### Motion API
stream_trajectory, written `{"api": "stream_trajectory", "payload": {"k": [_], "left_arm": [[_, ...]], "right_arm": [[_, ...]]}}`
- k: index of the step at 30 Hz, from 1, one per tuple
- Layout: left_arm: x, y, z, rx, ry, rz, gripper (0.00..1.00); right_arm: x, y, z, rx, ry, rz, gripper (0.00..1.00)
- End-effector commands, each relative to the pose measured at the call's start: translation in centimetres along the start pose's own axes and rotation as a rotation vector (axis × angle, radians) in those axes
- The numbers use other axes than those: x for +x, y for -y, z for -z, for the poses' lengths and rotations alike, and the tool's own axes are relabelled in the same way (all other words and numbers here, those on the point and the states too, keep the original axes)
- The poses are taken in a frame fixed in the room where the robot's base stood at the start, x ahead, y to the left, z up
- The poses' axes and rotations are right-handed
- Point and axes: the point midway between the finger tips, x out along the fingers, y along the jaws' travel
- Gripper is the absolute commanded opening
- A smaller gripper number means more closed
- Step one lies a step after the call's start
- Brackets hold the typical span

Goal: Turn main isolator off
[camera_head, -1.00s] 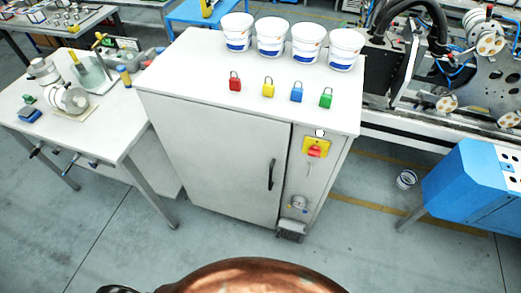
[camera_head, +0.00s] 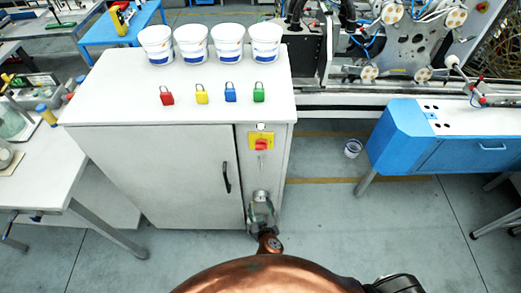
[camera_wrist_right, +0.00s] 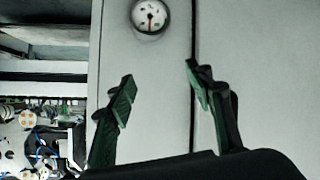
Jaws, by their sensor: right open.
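The main isolator (camera_head: 261,144) is a red rotary handle on a yellow plate, high on the narrow right panel of the white cabinet. I cannot tell its exact handle position. My right gripper (camera_head: 262,212) is in front of the lower part of that panel, below the isolator and apart from it. In the right wrist view its two green-padded fingers (camera_wrist_right: 160,90) are spread with nothing between them. A round white gauge (camera_wrist_right: 150,16) shows beyond the fingers there. The isolator is outside the wrist view. My left gripper is not in view.
The cabinet top (camera_head: 110,110) holds several white tubs and red, yellow, blue and green padlocks. A black door handle (camera_head: 227,177) is left of the panel. A blue machine unit (camera_head: 400,135) stands to the right. A small tub (camera_head: 352,148) is on the floor between.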

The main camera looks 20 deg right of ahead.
Motion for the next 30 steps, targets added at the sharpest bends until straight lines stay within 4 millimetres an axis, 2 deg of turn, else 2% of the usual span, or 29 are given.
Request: {"api": "stream_trajectory", "payload": {"k": [1,3,6,9,12,15,30], "left_arm": [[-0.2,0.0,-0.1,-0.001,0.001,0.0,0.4],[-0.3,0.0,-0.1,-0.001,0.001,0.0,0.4],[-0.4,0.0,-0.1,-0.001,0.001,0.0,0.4],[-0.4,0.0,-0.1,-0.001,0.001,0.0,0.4],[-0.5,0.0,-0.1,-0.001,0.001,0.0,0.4],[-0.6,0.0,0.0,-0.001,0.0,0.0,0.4],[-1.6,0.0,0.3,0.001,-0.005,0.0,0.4]], "right_arm": [[-2.0,-0.8,5.5,0.045,-0.089,-0.035,0.48],[-5.0,-2.3,11.6,0.11,-0.199,-0.087,0.48],[-9.3,-4.5,18.1,0.199,-0.33,-0.146,0.48],[-12.7,-6.3,22.1,0.268,-0.42,-0.188,0.48],[-14.7,-7.5,24.1,0.31,-0.47,-0.21,0.48],[-15.0,-8.1,25.0,0.325,-0.489,-0.219,0.48],[-9.2,-9.9,27.8,0.321,-0.488,-0.218,0.48]]}}
